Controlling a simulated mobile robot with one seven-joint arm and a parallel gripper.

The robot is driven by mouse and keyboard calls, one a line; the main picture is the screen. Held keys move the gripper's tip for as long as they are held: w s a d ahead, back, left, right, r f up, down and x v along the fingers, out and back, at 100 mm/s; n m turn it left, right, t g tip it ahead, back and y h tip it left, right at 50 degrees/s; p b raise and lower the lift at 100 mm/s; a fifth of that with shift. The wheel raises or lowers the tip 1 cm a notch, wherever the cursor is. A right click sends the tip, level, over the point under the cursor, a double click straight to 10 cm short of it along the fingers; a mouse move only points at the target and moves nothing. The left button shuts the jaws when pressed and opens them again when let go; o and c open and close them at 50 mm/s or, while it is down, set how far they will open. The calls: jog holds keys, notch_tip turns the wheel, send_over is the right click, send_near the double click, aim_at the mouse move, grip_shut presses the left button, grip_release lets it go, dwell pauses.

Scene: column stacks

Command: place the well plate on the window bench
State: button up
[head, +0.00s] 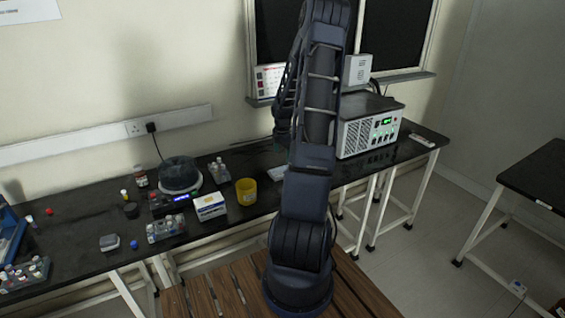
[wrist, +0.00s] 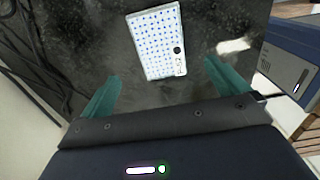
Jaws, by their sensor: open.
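The well plate (wrist: 157,38) is a white rectangle with rows of blue wells and a dark round mark near one corner. In the wrist view it lies flat on the dark benchtop (wrist: 90,35). My gripper (wrist: 162,72) is open and empty, its two green fingers spread wide. The plate lies beyond the fingertips, roughly centred between them and apart from both. In the head view a small pale piece (head: 277,172), likely the plate, shows beside my arm on the black bench (head: 240,170) under the window. My arm hides much of the gripper there.
A yellow cup (head: 246,191), a white box (head: 210,207) and racks of vials stand left of my arm. A large instrument (head: 368,130) with a green display stands to the right. Another black table (head: 540,175) is at far right. Dark cables lie left in the wrist view.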

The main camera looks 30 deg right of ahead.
jog(key=s+a+r+m+t+h, duration=0.1)
jog(key=s+a+r+m, duration=0.3)
jog(key=s+a+r, duration=0.55)
jog(key=s+a+r+m+t+h, duration=0.1)
jog(key=s+a+r+m, duration=0.35)
jog(key=r, duration=0.95)
jog(key=s+a+r+m+t+y, duration=0.1)
jog(key=s+a+r+m, duration=0.2)
jog(key=s+a, duration=0.3)
jog(key=s+a+r+m+t+y, duration=0.1)
jog(key=s+a+r+m, duration=0.3)
jog(key=s, duration=0.9)
jog(key=shift+a+m+t, duration=0.3)
jog(key=shift+a+m, duration=0.8)
jog(key=shift+m, duration=0.15)
